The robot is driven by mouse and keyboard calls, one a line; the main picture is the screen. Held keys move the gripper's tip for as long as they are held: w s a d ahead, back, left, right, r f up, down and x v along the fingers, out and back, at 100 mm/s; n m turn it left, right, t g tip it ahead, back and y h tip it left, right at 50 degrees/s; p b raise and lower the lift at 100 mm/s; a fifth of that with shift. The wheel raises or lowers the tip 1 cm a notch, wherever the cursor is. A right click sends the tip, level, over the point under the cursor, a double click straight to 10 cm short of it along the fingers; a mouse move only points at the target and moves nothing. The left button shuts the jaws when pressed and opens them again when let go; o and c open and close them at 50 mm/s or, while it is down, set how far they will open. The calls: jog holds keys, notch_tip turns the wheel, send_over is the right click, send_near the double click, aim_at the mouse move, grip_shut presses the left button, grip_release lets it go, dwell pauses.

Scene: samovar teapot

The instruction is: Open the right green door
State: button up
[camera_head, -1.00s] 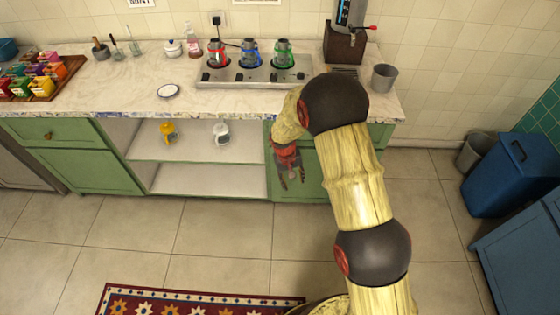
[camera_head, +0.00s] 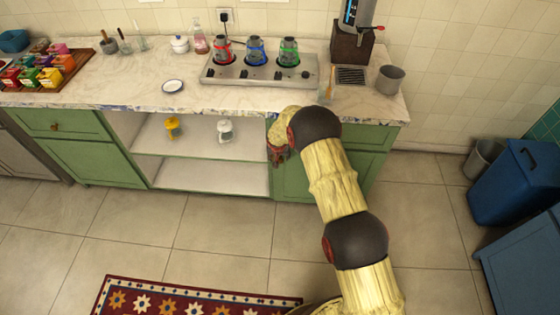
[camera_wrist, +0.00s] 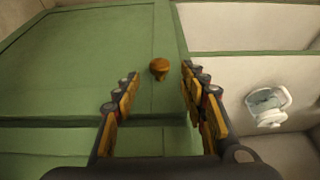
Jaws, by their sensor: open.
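The right green door (camera_head: 291,184) of the counter cabinet is partly hidden behind my arm in the head view. It appears closed. In the wrist view the green door (camera_wrist: 90,60) fills the left side, with a small round brown-orange knob (camera_wrist: 159,69) near its edge. My gripper (camera_head: 279,155) is at the upper left part of the door in the head view. In the wrist view my gripper (camera_wrist: 158,76) is open, with the knob between the lines of its two fingers, near the tips. I cannot tell whether a finger touches the knob.
Open shelves beside the door hold a yellow pot (camera_head: 172,128) and a white teapot (camera_head: 225,131). The countertop (camera_head: 140,93) overhangs above, carrying a burner unit (camera_head: 258,70). A blue bin (camera_head: 512,182) stands at right. The tiled floor (camera_head: 225,232) before the cabinet is clear.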

aim_at(280, 160)
jog(key=shift+b+x, duration=0.6)
jog(key=shift+x, duration=1.9)
jog(key=shift+s, duration=0.1)
jog(key=c, duration=0.3)
jog(key=c, duration=0.7)
grip_shut()
